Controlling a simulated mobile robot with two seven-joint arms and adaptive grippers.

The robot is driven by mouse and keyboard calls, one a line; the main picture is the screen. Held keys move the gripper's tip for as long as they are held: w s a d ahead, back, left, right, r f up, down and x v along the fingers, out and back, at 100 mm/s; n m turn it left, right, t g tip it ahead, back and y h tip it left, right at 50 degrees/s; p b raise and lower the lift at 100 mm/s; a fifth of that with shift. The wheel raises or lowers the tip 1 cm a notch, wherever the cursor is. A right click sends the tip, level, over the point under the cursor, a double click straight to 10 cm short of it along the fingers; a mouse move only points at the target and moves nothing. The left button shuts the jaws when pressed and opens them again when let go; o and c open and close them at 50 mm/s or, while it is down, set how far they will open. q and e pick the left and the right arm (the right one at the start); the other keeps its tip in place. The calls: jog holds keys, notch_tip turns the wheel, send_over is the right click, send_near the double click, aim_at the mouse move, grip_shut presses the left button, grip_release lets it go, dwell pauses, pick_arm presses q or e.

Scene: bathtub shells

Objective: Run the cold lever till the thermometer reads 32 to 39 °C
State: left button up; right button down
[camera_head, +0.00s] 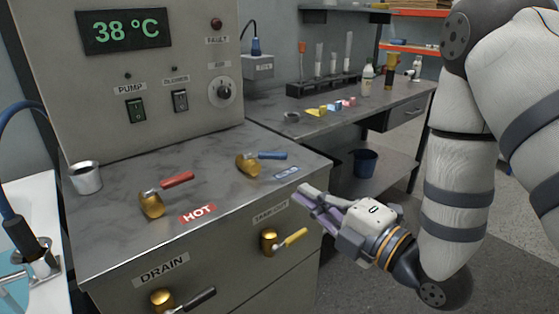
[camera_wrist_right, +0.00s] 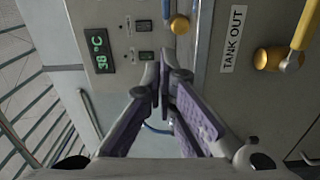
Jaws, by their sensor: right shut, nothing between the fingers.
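The thermometer display (camera_head: 124,32) reads 38 °C in green; it also shows, turned sideways, in the right wrist view (camera_wrist_right: 99,50). The cold lever (camera_head: 264,158) has a brass body and a blue handle pointing right along the counter. Its blue label (camera_head: 287,172) lies beside it. My right gripper (camera_head: 312,195) is shut and empty, just off the counter's right front edge, apart from the cold lever. Its fingers meet in the right wrist view (camera_wrist_right: 163,78). My left gripper is not in view.
The red hot lever (camera_head: 165,190) stands left on the counter (camera_head: 130,235), near a metal cup (camera_head: 86,177). The yellow tank-out lever (camera_head: 284,241) sticks out of the front panel near my right gripper. The drain lever (camera_head: 180,300) is lower left. A lab bench stands behind.

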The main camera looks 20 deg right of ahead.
jog(key=b, duration=0.1)
send_near(261, 156)
jog(key=w+a, duration=0.2)
jog(key=w, duration=0.1)
jog(key=shift+w+a+r, duration=0.1)
jog(key=shift+w, duration=0.05)
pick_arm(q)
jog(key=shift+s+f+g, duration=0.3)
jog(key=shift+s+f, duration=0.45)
pick_arm(e)
jog(key=shift+w+d+r, duration=0.1)
jog(key=shift+w+d, duration=0.15)
jog(key=shift+w, duration=0.3)
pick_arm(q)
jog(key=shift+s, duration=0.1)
pick_arm(e)
jog(key=shift+w, duration=0.1)
